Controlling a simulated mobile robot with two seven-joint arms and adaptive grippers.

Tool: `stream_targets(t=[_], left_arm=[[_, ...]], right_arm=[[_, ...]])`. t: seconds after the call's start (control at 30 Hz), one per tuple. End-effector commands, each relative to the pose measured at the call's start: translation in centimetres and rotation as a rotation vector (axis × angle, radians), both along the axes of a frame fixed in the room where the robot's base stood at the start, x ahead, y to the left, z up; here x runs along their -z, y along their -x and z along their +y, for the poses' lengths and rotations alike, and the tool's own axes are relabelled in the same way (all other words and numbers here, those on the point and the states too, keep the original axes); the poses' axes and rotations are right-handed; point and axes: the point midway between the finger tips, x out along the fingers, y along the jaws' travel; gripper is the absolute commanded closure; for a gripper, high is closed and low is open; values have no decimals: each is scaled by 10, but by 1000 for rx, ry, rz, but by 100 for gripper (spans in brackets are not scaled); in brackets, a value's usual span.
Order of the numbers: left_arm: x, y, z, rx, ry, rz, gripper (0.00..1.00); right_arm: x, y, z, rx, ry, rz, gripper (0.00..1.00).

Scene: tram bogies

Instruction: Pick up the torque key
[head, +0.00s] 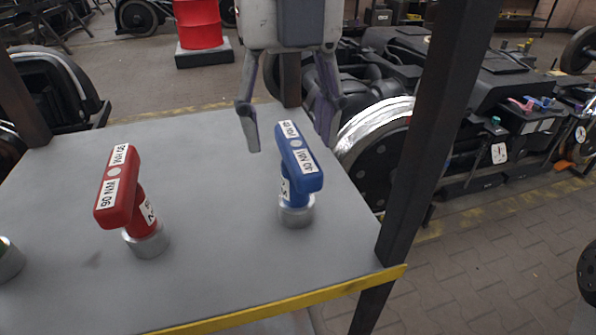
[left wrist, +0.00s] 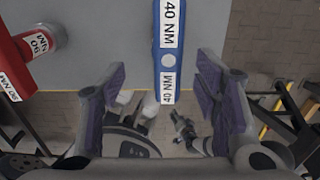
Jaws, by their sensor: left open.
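A blue T-handled torque key (head: 300,165) stands upright in a metal socket on the grey table's right side. Its labels read 40 NM in the left wrist view (left wrist: 168,60). A red torque key (head: 120,190), labelled 90 NM, stands to its left; part of it shows at the left wrist view's upper left (left wrist: 40,42). My left gripper (head: 288,130) is open and empty, pointing down, its fingers apart on either side of the blue handle's far end in the picture. I cannot tell whether they touch it. My right gripper is in neither view.
The grey table (head: 220,290) has a yellow front edge (head: 300,302) and a dark post (head: 432,135) at its right. A metal socket with a bit of green (head: 8,260) is cut off at the left edge. Wheels and bogie parts stand behind.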

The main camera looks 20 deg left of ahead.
Motion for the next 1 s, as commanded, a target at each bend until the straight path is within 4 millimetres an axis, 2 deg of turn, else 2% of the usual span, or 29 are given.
stream_targets(t=[0.03, 0.27, 0.47, 0.67, 0.77, 0.93, 1.0], left_arm=[[14, -1, 0, 0, 0, 11, 43], [36, -3, -1, 0, 0, 7, 43], [74, -9, -4, 0, -1, 9, 43], [75, -8, -4, -1, 1, 1, 43], [74, -8, -4, -1, 1, 1, 61], [74, -8, -4, -1, 1, 1, 100], [74, -9, -4, -1, 1, -1, 100]], right_arm=[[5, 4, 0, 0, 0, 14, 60], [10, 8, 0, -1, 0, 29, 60], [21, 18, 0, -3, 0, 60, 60], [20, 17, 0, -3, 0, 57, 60], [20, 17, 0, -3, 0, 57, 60], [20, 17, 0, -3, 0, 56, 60], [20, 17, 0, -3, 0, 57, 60]])
